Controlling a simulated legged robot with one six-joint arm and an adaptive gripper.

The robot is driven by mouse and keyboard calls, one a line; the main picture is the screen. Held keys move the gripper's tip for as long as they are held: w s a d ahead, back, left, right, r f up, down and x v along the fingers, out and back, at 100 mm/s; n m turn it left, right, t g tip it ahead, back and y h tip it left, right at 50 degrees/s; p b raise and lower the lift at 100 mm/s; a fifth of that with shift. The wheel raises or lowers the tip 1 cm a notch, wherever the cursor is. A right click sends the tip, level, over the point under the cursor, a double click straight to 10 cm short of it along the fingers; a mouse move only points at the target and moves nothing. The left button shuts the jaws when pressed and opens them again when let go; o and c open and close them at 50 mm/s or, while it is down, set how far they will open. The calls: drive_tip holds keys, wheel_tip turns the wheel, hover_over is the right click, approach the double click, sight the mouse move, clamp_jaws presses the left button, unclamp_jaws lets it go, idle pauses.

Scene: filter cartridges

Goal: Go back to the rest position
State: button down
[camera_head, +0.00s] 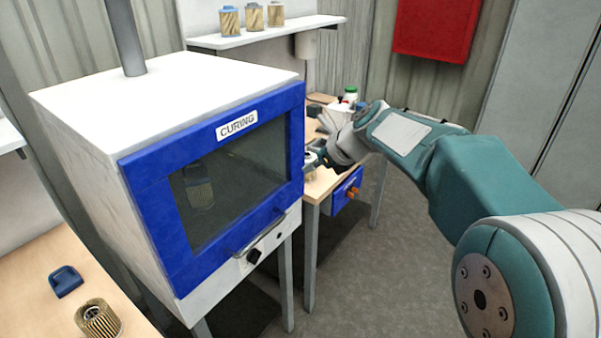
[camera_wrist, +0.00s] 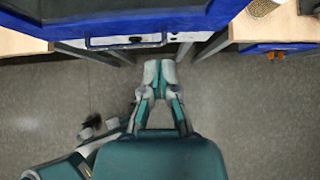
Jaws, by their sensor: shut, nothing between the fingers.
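My gripper (camera_wrist: 159,68) is shut and empty in the wrist view, its two fingertips together above the grey floor in front of the oven. In the head view my gripper (camera_head: 314,158) is at the end of my teal and white arm, beside the right edge of the oven door and partly hidden. The curing oven (camera_head: 235,175) has a shut blue door with a dark window. A filter cartridge (camera_head: 199,187) shows dimly through that window. The oven's front and handle (camera_wrist: 126,42) show at the top of the wrist view.
A cartridge (camera_head: 98,320) and a blue cap (camera_head: 65,281) are on the left table (camera_head: 40,258). Several cartridges stand on the wall shelf (camera_head: 262,31). The right workbench (camera_head: 322,187) carries small items and has a blue drawer unit (camera_head: 344,193). The floor (camera_head: 395,260) is clear.

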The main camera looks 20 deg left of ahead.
drive_tip(key=s+d+r+n+t+h, duration=0.1)
drive_tip(key=s+d+n+h, duration=0.1)
drive_tip(key=s+d+n, duration=0.45)
drive_tip(key=s+d+r+n+t+h, duration=0.15)
drive_tip(key=s+d+n, duration=0.25)
drive_tip(key=s+d, duration=0.55)
drive_tip(key=s+d+f+n+h, duration=0.2)
drive_tip(key=s+d+f+n, duration=0.1)
drive_tip(key=s+d+n, duration=0.2)
drive_tip(key=s+d+f+n+h, duration=0.3)
drive_tip(key=s+d+n, duration=0.3)
drive_tip(key=s+d, duration=0.2)
drive_tip(key=shift+s+d+f, duration=0.15)
drive_tip(key=shift+d, duration=0.95)
drive_tip(key=shift+a+n, duration=0.1)
drive_tip(key=shift+n, duration=0.15)
